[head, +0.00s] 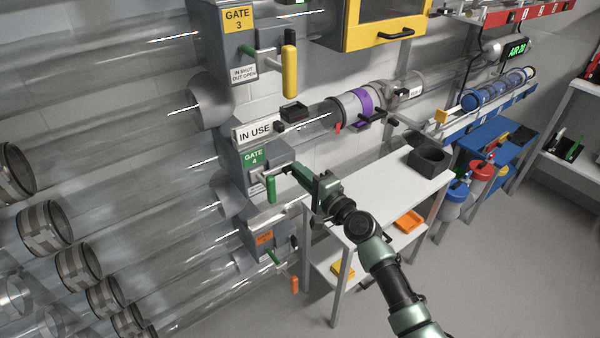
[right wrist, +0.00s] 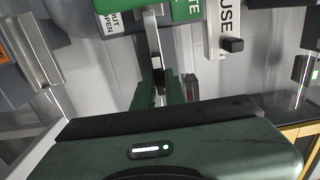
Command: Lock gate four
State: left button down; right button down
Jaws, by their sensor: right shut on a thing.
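The gate four box (head: 261,179) carries a green label and sits on a clear tube at the middle of the head view. A green handle (head: 271,188) hangs upright at its front. My right gripper (head: 295,173) is at the box, just right of this handle. In the right wrist view its jaws (right wrist: 160,90) are shut at the end of a metal bar (right wrist: 151,35) that runs up to the gate. The green handle (right wrist: 125,20) shows at the top left there, partly cut off. My fingers hide the exact grip. My left gripper is out of view.
An "IN USE" sign (head: 257,132) stands just above gate four. Gate three (head: 222,50) with its yellow handle (head: 289,71) is above, and an orange-labelled gate (head: 258,240) below. A white table (head: 385,185) with a dark box (head: 429,160) stands at right.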

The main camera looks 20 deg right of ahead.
jog(key=c, duration=1.5)
grip_release()
jog(key=shift+o, duration=0.2)
jog(key=v, duration=0.8)
jog(key=shift+w, duration=0.1)
